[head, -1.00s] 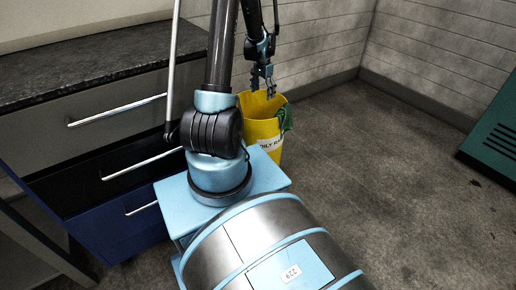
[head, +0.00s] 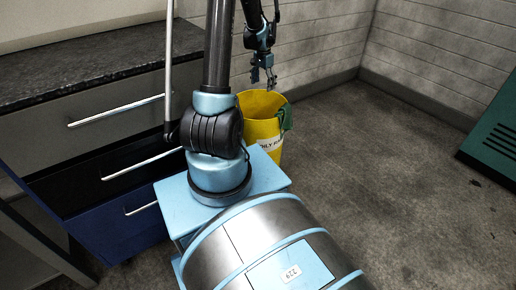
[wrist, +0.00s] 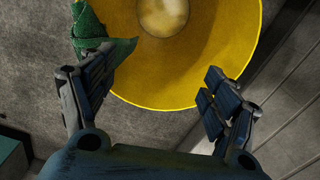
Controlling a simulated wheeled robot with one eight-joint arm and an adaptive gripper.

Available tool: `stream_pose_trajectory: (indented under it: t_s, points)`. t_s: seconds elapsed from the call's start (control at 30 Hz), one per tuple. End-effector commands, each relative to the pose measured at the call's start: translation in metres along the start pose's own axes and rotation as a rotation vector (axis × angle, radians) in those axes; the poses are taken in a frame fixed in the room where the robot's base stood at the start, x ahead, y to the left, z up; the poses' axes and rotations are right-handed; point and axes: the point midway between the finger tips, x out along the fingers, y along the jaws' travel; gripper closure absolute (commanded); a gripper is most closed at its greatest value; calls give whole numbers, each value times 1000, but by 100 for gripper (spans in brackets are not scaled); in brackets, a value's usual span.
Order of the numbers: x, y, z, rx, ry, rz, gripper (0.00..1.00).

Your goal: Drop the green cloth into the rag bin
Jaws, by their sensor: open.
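The yellow rag bin (head: 262,125) stands on the floor beyond my base, with a partly hidden label on its front. The green cloth (head: 286,117) hangs over the bin's right rim in the head view. In the wrist view the cloth (wrist: 101,30) lies across the left edge of the bin (wrist: 236,75), by the tip of my left finger; I cannot tell whether they touch. My gripper (head: 263,77) is above the bin, pointing down. In the wrist view its fingers (wrist: 158,82) are spread wide with nothing between them. The bin's inside shows a pale round patch at the bottom.
A drawer cabinet (head: 110,128) with a dark worktop stands at the left, one drawer partly pulled out. Block walls (head: 440,60) meet behind the bin. A green vented box (head: 490,140) is at the far right. The floor (head: 400,190) between is clear.

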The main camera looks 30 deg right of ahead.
Motion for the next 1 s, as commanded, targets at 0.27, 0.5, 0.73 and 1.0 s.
stream_pose_trajectory:
  t_s: [0.27,0.5,0.73,1.0]
  points:
    - [-33,0,1,0,0,0,20]
    - [-76,0,0,0,0,1,20]
    - [-106,0,0,1,0,1,20]
    - [-117,-1,0,1,0,1,20]
